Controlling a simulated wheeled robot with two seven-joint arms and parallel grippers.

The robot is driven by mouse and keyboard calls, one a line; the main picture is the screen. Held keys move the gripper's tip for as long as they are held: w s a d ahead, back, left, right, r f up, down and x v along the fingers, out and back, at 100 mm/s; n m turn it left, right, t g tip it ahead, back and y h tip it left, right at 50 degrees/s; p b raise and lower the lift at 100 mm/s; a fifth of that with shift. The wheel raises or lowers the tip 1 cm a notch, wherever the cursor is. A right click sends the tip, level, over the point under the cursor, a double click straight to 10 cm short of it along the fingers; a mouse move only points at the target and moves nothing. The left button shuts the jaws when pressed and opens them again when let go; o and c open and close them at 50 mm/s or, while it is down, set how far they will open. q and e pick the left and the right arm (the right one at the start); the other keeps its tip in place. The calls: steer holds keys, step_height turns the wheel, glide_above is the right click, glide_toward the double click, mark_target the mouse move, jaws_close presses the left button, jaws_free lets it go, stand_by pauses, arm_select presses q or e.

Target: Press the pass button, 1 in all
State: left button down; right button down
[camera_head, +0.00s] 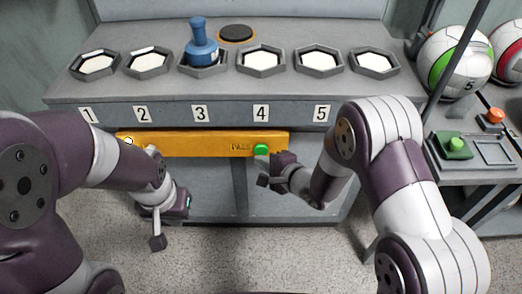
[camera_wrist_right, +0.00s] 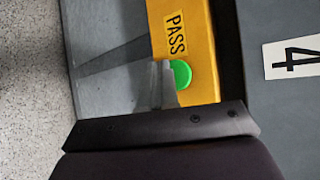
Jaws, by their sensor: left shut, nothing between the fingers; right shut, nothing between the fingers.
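The green pass button (camera_head: 261,149) sits near the right end of a yellow bar (camera_head: 200,144) below the numbered bench edge, beside the word PASS. My right gripper (camera_head: 263,178) is shut and empty, just below and in front of the button. In the right wrist view the green button (camera_wrist_right: 181,74) shows right beside the fingertips (camera_wrist_right: 160,66), which partly overlap its edge; I cannot tell whether they touch. My left gripper (camera_head: 158,240) is shut and empty, pointing down low in front of the bench, left of the button.
A grey bench (camera_head: 370,95) carries a row of hexagonal trays above labels 1 to 5. A blue stamp-like object (camera_head: 201,45) stands in the third tray.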

steer(key=shift+w, duration=0.35)
steer(key=shift+w+p, duration=0.35)
steer(key=shift+w, duration=0.1)
stand_by(0.5)
stand_by(0.4)
steer(key=shift+s+p, duration=0.35)
steer(key=shift+s, duration=0.5)
steer(key=shift+s+p, duration=0.7)
steer(key=shift+s, duration=1.8)
